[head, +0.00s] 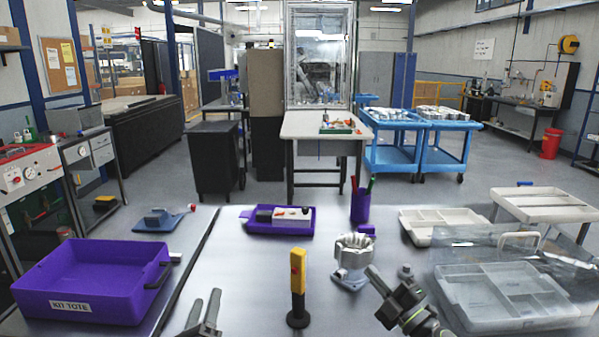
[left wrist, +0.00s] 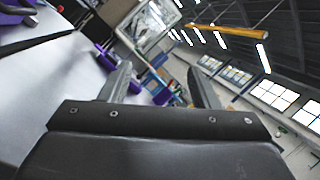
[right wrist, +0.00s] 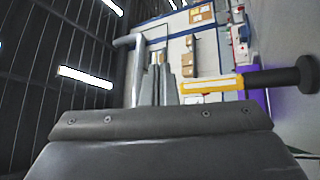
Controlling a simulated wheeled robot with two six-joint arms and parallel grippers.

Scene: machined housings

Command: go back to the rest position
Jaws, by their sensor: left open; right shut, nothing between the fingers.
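My left gripper (head: 204,312) is at the bottom of the head view, above the table's near edge. Its two fingers are apart with nothing between them, and they also show in the left wrist view (left wrist: 160,85). My right gripper (head: 375,275) is right of the middle, beside the silver machined housing (head: 353,262). Its fingers are shut together and empty, as the right wrist view (right wrist: 159,85) shows. I cannot tell whether it touches the housing. A yellow and black upright tool (head: 298,280) stands between the two grippers and also shows in the right wrist view (right wrist: 225,83).
A purple kit tote (head: 85,308) stands at the left. A purple tray (head: 247,227) and a purple cup (head: 360,208) are at the back. A clear-lidded case (head: 480,318) and a white divided tray (head: 412,238) are at the right. Bare table lies between the left gripper and the purple tray.

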